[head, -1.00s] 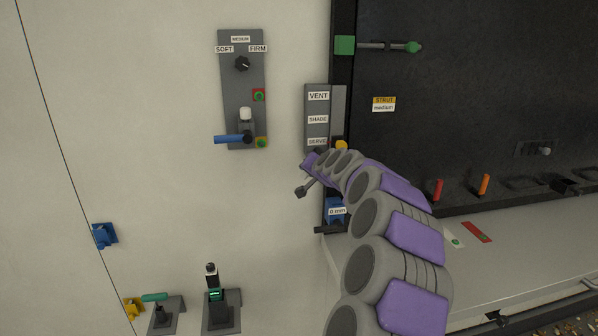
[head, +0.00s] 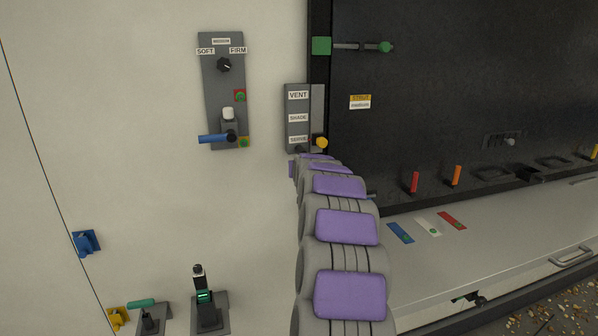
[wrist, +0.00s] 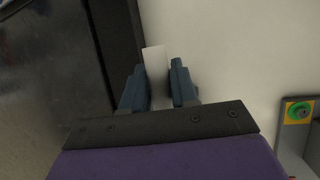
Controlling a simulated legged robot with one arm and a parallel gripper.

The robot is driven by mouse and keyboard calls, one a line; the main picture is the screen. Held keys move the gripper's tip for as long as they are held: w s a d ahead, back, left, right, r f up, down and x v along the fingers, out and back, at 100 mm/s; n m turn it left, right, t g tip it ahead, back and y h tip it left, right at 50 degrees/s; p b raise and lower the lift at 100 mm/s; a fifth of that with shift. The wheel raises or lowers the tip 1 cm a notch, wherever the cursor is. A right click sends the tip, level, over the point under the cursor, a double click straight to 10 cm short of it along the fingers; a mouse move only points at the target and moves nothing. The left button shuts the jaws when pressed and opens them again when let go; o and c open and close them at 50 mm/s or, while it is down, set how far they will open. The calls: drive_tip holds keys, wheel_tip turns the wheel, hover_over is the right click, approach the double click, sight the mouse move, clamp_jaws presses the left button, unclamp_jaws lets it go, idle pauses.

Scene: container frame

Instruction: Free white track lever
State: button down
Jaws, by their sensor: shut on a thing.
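My gripper (wrist: 157,88) has blue-grey fingers, shut on a pale flat piece (wrist: 155,65) standing between them in the wrist view. I cannot tell whether this piece belongs to the white track lever. In the head view my own arm hides the gripper, somewhere just below the VENT/SHADE/SERVE panel (head: 298,118). A white block (head: 228,113) sits above a blue handle (head: 213,139) on the grey SOFT/FIRM panel (head: 221,80). A white strip (head: 428,227) lies on the ledge between a blue strip (head: 400,233) and a red strip (head: 452,220).
A red lever (head: 414,182) and an orange lever (head: 456,175) stand along the dark panel's lower edge. A yellow knob (head: 321,142) is close above my arm. A black-handled device (head: 203,298) and a green-handled one (head: 142,304) are low left. The pale wall's middle is clear.

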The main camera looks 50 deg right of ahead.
drive_tip(key=shift+d+r, duration=0.1)
drive_tip(key=shift+r, duration=0.6)
drive_tip(key=c, duration=1.3)
unclamp_jaws()
drive_tip(key=shift+w, duration=0.1)
drive_tip(key=o, duration=0.3)
drive_tip(key=shift+d+f, duration=0.1)
drive_tip(key=shift+f, duration=0.25)
drive_tip(key=shift+o, duration=0.2)
drive_tip(key=shift+f, duration=0.15)
drive_tip(key=v, duration=1.7)
drive_tip(key=shift+b, duration=0.45)
drive_tip(key=shift+f, duration=0.15)
